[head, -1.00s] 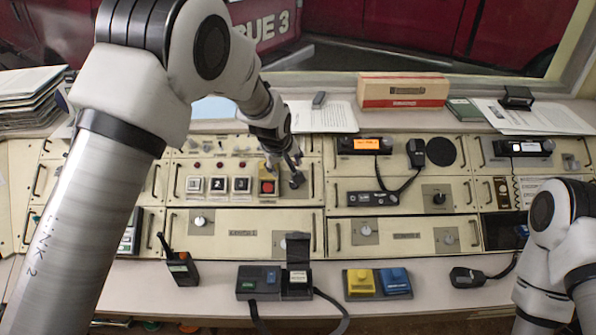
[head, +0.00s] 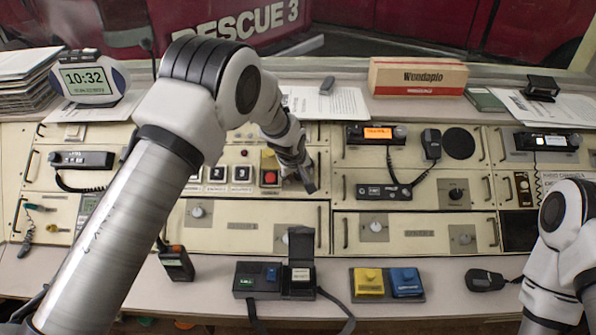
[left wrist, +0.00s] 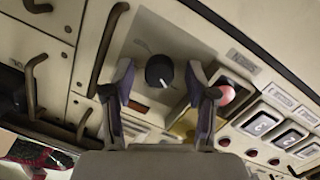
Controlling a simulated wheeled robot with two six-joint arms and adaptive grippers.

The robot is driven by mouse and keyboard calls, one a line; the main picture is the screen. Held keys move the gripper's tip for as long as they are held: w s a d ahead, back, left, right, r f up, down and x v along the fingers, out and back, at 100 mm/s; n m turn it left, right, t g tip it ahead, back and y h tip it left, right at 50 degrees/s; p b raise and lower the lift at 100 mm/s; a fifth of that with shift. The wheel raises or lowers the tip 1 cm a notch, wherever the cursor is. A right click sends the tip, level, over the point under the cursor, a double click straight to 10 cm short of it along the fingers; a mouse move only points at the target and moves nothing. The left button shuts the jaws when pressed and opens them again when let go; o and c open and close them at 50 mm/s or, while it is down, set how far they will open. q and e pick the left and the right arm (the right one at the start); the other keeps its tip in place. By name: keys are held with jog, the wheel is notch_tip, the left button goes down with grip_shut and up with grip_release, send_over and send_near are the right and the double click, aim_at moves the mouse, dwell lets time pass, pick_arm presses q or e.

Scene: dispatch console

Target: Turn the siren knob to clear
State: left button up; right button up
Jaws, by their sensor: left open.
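In the left wrist view a dark round knob (left wrist: 159,71) with a light pointer mark sits on a grey plate between my open fingers. My left gripper (left wrist: 160,88) straddles it, with a finger on each side and gaps showing; I cannot tell the remaining depth. In the head view my left gripper (head: 304,182) is at the panel just right of the red button (head: 269,177) and hides this knob. The knob's label is not readable. My right arm shows at the lower right; its gripper is out of view.
The red button on its yellow base (left wrist: 226,95) is close beside one finger in the left wrist view. Dark drawer handles (left wrist: 103,50) stick out on the other side. A radio handset (head: 432,144) and another dark knob (head: 456,194) are to the right.

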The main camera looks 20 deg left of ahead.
pick_arm(q)
grip_shut()
jog(key=shift+s, duration=0.1)
jog(key=shift+m, duration=0.3)
jog(key=m, duration=0.5)
jog(key=shift+g+y, duration=0.3)
jog(key=m+y, duration=0.1)
jog(key=m, duration=0.5)
jog(key=shift+d, duration=0.1)
jog(key=m, duration=0.5)
jog(key=shift+y, duration=0.4)
jog(key=m+b, duration=0.1)
jog(key=m, duration=0.5)
jog(key=shift+y, duration=0.3)
jog(key=shift+m, duration=0.3)
